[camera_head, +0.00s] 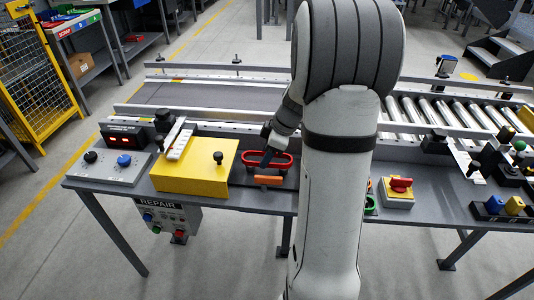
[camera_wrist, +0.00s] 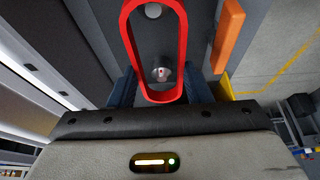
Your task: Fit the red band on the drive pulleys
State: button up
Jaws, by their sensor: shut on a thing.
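The red band (camera_wrist: 127,48) is a stretched oval loop. In the head view the band (camera_head: 283,166) is over the dark plate behind the orange block, partly hidden by my arm. My gripper (camera_wrist: 165,88) is shut on the near end of the band, its dark blue fingers at either side. Two round pulley tops show inside the loop in the wrist view: a silvery one (camera_wrist: 161,74) near the gripper and another (camera_wrist: 152,10) at the far end. I cannot tell whether the band touches them or sits above them.
An orange block (camera_head: 268,180) lies just in front of the band. A yellow box (camera_head: 190,180) with a black knob stands to the left. A red-handled switch (camera_head: 400,186) on a yellow base is to the right. A conveyor (camera_head: 210,95) runs behind the bench.

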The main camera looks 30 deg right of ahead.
aim_at(267, 171)
jog(key=shift+f+b, duration=1.85)
jog(key=o, duration=1)
jog(key=shift+o, duration=0.7)
jog(key=o, duration=0.3)
notch_tip(267, 171, up, 8)
jog(key=p, duration=0.4)
